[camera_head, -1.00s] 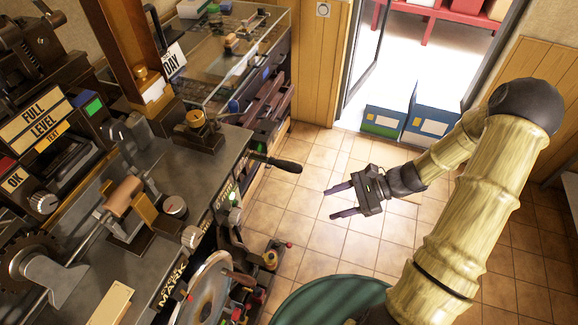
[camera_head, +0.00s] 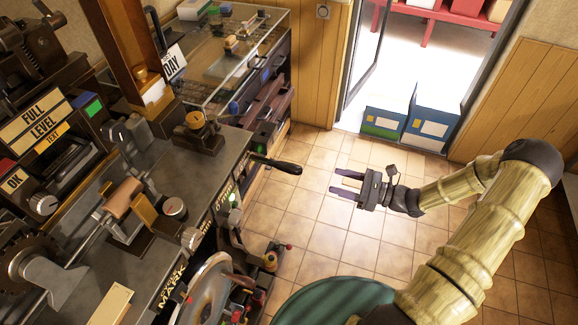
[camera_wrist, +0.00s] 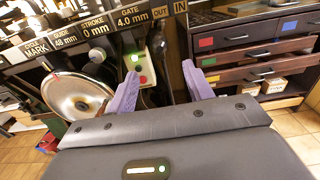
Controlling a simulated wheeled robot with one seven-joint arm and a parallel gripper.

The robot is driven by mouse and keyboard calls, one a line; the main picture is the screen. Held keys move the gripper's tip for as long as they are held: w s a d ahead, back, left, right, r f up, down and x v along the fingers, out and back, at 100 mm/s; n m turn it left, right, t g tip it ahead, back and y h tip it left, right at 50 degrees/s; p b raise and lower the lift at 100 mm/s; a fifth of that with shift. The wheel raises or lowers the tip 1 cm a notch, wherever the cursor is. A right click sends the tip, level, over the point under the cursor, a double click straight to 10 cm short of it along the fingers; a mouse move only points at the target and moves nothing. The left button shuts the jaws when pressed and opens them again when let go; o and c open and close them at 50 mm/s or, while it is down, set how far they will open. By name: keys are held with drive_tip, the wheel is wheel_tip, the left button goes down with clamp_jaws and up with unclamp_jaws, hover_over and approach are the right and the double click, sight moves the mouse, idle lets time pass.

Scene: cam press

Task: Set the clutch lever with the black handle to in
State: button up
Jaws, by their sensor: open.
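The clutch lever's black handle (camera_head: 277,164) sticks out from the right side of the press over the tiled floor. In the wrist view a dark upright shape that looks like this handle (camera_wrist: 160,62) shows between my fingers, below the OUT label (camera_wrist: 160,12). The IN label (camera_wrist: 180,7) is just right of it. My gripper (camera_head: 333,181) is open and empty, to the right of the handle and apart from it. Its two purple fingers also show in the wrist view (camera_wrist: 160,70), pointing toward the press. The lever's pivot is not clear.
A handwheel (camera_head: 208,290) and a small box with a lit green light (camera_wrist: 138,65) are left of the lever. A drawer cabinet (camera_wrist: 255,50) stands to the right. Blue boxes (camera_head: 425,120) stand by the doorway. Tiled floor (camera_head: 315,215) lies clear around my gripper.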

sight(293, 168)
drive_tip(key=p+x, duration=0.2)
drive_tip(key=x, duration=1.2)
drive_tip(key=shift+a+p, duration=0.25)
drive_tip(key=shift+p, duration=0.15)
drive_tip(key=shift+w+a, duration=0.4)
drive_tip(key=shift+a, duration=0.15)
drive_tip(key=shift+a+f, duration=0.1)
drive_tip(key=shift+s, duration=0.2)
clamp_jaws()
